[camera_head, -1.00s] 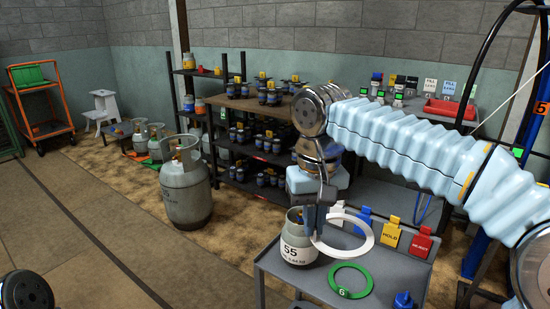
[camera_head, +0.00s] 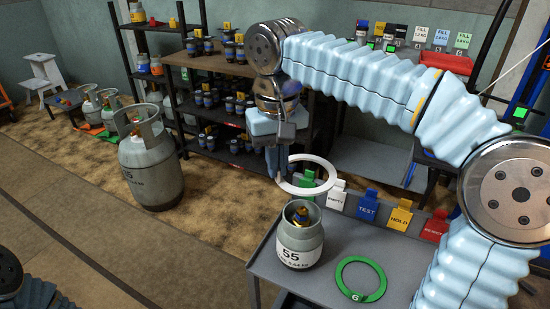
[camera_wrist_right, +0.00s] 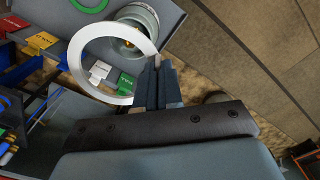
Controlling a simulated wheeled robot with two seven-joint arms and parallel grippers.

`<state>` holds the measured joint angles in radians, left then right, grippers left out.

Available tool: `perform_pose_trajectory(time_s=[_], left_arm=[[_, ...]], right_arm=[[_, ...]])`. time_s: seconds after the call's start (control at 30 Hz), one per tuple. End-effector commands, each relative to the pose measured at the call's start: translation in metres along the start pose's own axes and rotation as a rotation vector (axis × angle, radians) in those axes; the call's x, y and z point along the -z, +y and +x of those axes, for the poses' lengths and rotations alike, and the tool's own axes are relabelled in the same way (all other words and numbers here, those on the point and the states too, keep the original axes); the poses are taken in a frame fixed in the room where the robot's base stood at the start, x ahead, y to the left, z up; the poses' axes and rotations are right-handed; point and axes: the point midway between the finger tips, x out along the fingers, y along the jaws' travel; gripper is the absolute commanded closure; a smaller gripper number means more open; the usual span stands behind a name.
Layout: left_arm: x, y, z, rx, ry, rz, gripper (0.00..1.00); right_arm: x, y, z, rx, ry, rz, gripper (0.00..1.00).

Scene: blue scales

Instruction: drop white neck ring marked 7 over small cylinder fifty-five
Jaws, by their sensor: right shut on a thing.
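The white neck ring (camera_head: 332,178) is held by its left edge in my right gripper (camera_head: 280,176), which is shut on it. The ring hangs in the air above and slightly behind the small grey cylinder marked 55 (camera_head: 300,248), clear of it. No number shows on the ring. The cylinder stands upright on the grey table, its brass valve exposed. In the right wrist view the white ring (camera_wrist_right: 77,57) extends left from the fingertips (camera_wrist_right: 158,72), and the cylinder (camera_wrist_right: 138,22) shows below, partly seen through the ring's opening. My left gripper is not in view.
A green ring marked 6 (camera_head: 347,283) lies on the grey table (camera_head: 325,278), right of the cylinder. Tags marked TEST (camera_head: 367,206), HOLD (camera_head: 401,216) and REJECT (camera_head: 436,227) line the table's back edge. A large cylinder (camera_head: 152,175) stands on the floor at left.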

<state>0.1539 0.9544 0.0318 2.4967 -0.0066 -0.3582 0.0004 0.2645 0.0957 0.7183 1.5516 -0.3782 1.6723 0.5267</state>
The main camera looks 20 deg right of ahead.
Motion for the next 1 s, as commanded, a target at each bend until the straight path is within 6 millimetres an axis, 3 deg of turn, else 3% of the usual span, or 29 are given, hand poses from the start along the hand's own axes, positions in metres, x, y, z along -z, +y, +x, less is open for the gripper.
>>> perform_pose_trajectory(time_s=[0.1, 0.6, 1.0], left_arm=[[0.000, 0.000, 0.000, 0.000, 0.000, 0.000, 0.00], [0.000, -0.012, 0.027, 0.003, 0.003, -0.004, 0.00], [0.000, -0.012, 0.028, 0.003, 0.004, -0.004, 0.00]], right_arm=[[-0.003, 0.000, 0.000, 0.000, 0.001, 0.000, 1.00], [-0.002, 0.000, 0.041, 0.000, 0.000, 0.000, 1.00], [-0.002, 0.000, 0.045, 0.000, 0.000, 0.000, 1.00]])
